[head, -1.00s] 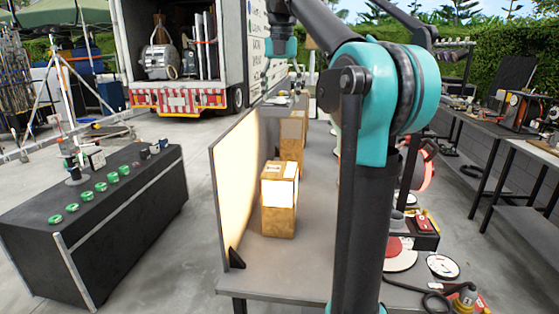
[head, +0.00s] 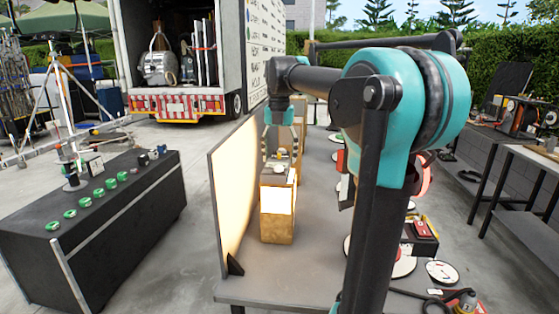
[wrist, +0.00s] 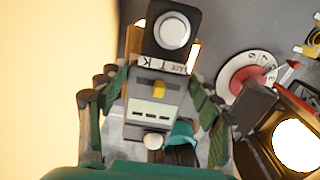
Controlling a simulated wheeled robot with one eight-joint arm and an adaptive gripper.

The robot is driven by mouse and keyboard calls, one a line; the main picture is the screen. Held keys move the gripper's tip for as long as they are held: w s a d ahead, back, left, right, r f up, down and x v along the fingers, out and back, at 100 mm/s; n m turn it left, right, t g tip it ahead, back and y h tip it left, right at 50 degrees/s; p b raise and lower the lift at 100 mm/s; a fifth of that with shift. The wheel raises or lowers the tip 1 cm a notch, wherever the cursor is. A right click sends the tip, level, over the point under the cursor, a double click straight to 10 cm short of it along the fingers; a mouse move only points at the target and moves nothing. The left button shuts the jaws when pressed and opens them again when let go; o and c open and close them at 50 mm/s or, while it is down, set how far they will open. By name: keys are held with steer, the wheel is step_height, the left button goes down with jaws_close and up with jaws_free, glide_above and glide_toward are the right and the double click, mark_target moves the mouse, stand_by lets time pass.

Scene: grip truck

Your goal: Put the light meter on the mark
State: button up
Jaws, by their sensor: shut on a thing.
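The light meter (wrist: 150,108) fills the middle of the wrist view. It has a pale grey-green body with a yellow button and a dark square head bearing a white dome. My gripper (wrist: 148,88) is shut on it, one finger at each side. In the head view my gripper (head: 281,150) points down with the meter, small there, over the top of a tan box (head: 278,229) with a bright white panel. I cannot tell whether meter and box touch. I cannot make out which thing is the mark.
A glowing upright panel (head: 233,205) stands just left of the box. Round white-and-red discs, one in the wrist view (wrist: 232,84), lie to the right. A lit lamp (wrist: 297,143) is close by at right.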

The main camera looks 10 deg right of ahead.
steer(key=shift+f, duration=0.85)
steer(key=o, duration=1.4)
steer(key=shift+f, duration=0.1)
steer(key=shift+o, duration=0.2)
step_height(320, 180, up, 12)
steer(key=shift+r, duration=0.1)
